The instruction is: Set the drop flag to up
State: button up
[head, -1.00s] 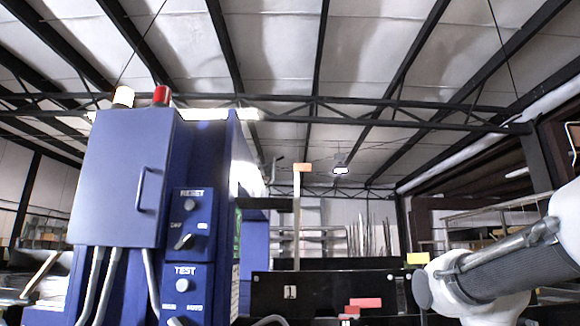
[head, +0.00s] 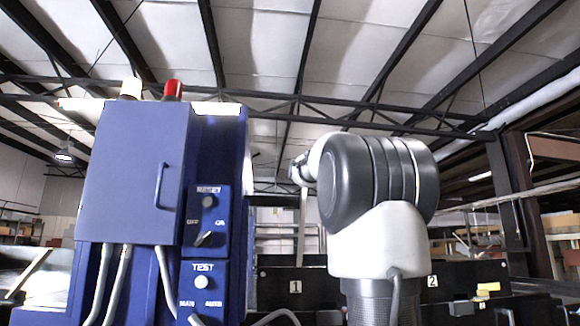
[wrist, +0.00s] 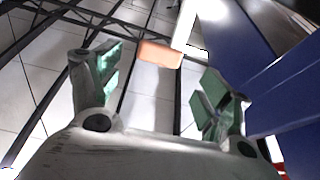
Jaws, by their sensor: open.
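An orange flag piece (wrist: 160,54) shows in the wrist view, beside a pale post (wrist: 184,24). It lies ahead of the space between my fingertips, and I see no contact with it. My gripper (wrist: 160,88) is open and empty, with one green-padded finger on each side. In the head view a pale upright post (head: 302,225) shows beside the blue cabinet, but my arm covers its upper part and the orange flag. My gripper itself is not clearly seen there.
The blue cabinet (head: 130,175) with a red lamp (head: 173,88), reset and test controls stands left of my arm. Its blue side (wrist: 285,95) is close on the right in the wrist view. Black panels marked 1 (head: 295,287) and 2 (head: 433,281) stand low behind.

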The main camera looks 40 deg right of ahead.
jog(key=x, duration=0.7)
jog(key=shift+w+d+r, duration=0.15)
jog(key=shift+w+r, duration=0.1)
jog(key=shift+r, duration=0.05)
jog(key=shift+c, duration=0.4)
jog(key=c, duration=1.4)
